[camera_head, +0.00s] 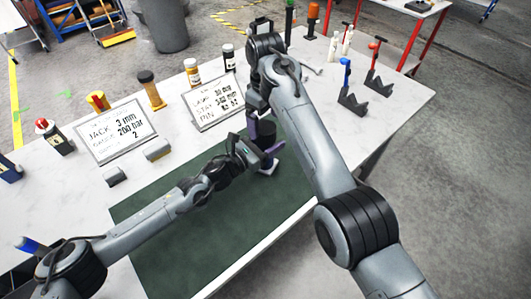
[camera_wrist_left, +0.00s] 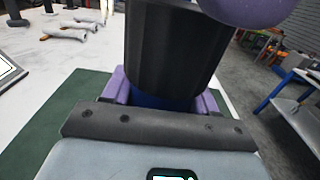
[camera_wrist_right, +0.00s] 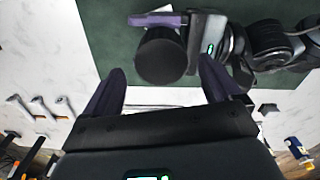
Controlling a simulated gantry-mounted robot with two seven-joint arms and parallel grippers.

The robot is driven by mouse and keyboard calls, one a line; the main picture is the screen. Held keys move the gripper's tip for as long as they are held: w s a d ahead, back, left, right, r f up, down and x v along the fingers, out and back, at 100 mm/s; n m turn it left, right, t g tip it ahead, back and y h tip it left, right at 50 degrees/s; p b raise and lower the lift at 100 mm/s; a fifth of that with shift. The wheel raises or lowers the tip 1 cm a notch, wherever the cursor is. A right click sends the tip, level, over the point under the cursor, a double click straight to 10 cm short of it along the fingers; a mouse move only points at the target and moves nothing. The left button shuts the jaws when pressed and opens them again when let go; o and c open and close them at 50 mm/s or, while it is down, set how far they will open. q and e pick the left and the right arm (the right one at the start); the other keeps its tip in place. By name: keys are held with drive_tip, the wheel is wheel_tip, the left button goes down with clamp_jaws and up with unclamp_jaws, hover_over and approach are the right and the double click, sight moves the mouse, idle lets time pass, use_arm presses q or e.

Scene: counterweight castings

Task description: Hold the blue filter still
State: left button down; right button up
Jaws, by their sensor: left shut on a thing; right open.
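The blue filter shows in the left wrist view as a wide black cylinder (camera_wrist_left: 170,50) with a strip of blue at its lower end. My left gripper (camera_wrist_left: 162,94) is shut on that lower blue part, with a purple finger on each side. In the head view the filter (camera_head: 264,134) is a small dark shape over the mat's far right end, partly hidden by both grippers. The right wrist view shows its round black top (camera_wrist_right: 162,56). My right gripper (camera_wrist_right: 160,84) is open and empty close to that top, with its fingers apart.
A green mat (camera_head: 190,235) covers the table's near part. Two sign plates (camera_head: 117,131) stand behind it, with several bottles beyond. Dark V-shaped blocks (camera_head: 353,104) and tools stand at the far right. The white table top (camera_head: 330,125) is partly clear there.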

sight(265, 127)
drive_tip(key=shift+s+d, duration=0.1)
drive_tip(key=shift+s, duration=0.1)
drive_tip(key=shift+c, duration=0.2)
drive_tip(key=r+n, duration=0.2)
drive_tip(key=n, duration=0.2)
drive_tip(key=r+n, duration=0.1)
drive_tip(key=n, duration=0.1)
drive_tip(key=shift+r+n, duration=0.25)
drive_tip(key=shift+n, duration=0.05)
drive_tip(key=shift+f, duration=0.1)
drive_tip(key=shift+f, duration=3.9)
drive_tip(key=shift+c, duration=0.3)
